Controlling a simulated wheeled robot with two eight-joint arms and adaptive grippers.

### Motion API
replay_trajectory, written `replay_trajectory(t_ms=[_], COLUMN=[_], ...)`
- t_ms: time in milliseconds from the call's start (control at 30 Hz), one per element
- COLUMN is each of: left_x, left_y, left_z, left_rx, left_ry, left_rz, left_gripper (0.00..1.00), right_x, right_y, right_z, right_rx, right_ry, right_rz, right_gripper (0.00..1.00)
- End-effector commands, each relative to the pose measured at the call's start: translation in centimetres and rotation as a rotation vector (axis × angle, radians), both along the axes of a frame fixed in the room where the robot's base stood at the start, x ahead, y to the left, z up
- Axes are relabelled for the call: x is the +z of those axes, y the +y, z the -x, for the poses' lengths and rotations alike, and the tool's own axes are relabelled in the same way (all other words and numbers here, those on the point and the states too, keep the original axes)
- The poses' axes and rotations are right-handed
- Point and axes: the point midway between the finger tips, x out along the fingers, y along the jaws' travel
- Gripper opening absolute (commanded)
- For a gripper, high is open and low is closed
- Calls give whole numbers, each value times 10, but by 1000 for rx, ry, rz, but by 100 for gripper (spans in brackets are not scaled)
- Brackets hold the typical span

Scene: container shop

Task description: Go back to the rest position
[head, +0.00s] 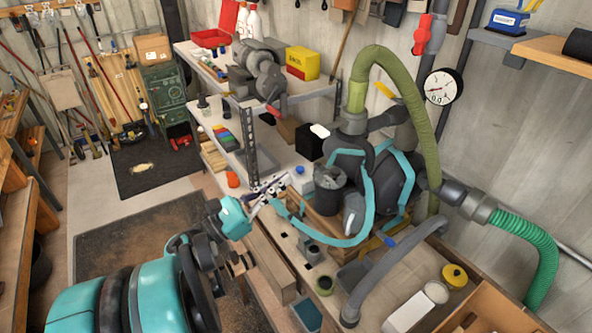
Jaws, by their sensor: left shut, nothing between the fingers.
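My left arm comes in from the lower left, with teal covers and dark joints. My left gripper (270,190) is shut and empty. It is held out near the left edge of the workbench (405,262), in front of the dark machine with teal bands (372,170). I cannot tell how far the fingertips are from the bench things behind them. My right gripper is not in view.
A green hose (430,110) arches over the machine. A yellow-lidded pot (454,276) and a white container (436,292) stand on the bench. Shelves with a yellow box (303,62) are behind. Open floor with dark mats (152,162) lies at left.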

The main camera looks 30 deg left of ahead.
Motion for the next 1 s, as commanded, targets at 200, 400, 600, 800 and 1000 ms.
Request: replay_trajectory(t_ms=[200,400,600,800,1000], left_x=[-4,-5,-5,-3,26], left_y=[5,5,5,5,18], left_z=[12,13,13,12,-14], left_rx=[1,-1,-1,1,47], left_ry=[0,0,0,-1,-7], left_rz=[-1,0,0,9,297], left_gripper=[0,0,0,0,0], right_x=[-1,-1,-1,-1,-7], right_y=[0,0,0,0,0], right_z=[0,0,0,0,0], right_rx=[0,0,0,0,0], right_ry=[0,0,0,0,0], right_rz=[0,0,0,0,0], right_gripper=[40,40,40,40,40])
